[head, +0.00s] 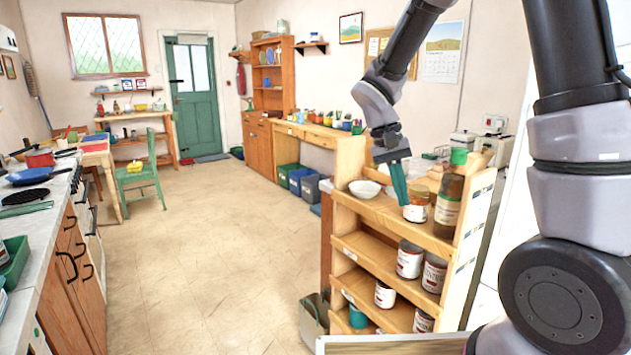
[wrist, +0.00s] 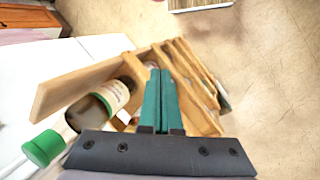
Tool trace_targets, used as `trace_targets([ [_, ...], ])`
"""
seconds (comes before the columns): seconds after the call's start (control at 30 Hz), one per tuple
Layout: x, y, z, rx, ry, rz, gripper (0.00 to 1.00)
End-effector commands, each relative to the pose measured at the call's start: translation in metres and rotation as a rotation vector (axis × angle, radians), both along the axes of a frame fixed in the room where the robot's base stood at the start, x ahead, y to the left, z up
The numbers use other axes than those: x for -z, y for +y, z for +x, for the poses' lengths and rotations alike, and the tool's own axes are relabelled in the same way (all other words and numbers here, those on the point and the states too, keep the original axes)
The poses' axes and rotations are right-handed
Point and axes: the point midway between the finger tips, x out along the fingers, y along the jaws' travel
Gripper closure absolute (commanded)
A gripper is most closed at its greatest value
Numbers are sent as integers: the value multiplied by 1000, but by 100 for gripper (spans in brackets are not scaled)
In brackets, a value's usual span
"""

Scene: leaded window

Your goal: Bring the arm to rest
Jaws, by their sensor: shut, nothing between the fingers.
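My gripper (head: 402,200) points down over the top of a wooden shelf rack in the head view, its teal fingers together with nothing between them. In the wrist view the two teal fingers (wrist: 160,72) lie side by side, closed. My arm reaches in from the right of the head view and bends down to the rack.
The wooden rack (head: 345,243) holds several labelled tins on its lower shelves. A brown bottle with a green cap (head: 449,203) stands on its top, also in the wrist view (wrist: 106,100). A white bowl (head: 364,189) is left of the fingers. The floor (head: 215,255) is clear.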

Motion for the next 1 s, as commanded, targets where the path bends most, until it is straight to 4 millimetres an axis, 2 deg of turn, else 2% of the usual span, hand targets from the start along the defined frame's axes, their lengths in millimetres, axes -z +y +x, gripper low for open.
trace_targets([
  [0.03, -19, -7, -5, 18, -39, 57, 100],
  [0.2, -69, -22, -25, 50, -173, 227, 100],
  [0.5, -145, -45, -73, 69, -484, 436, 100],
  [0.7, -176, -53, -102, 61, -676, 492, 100],
  [1.0, -188, -54, -116, 52, -769, 505, 100],
])
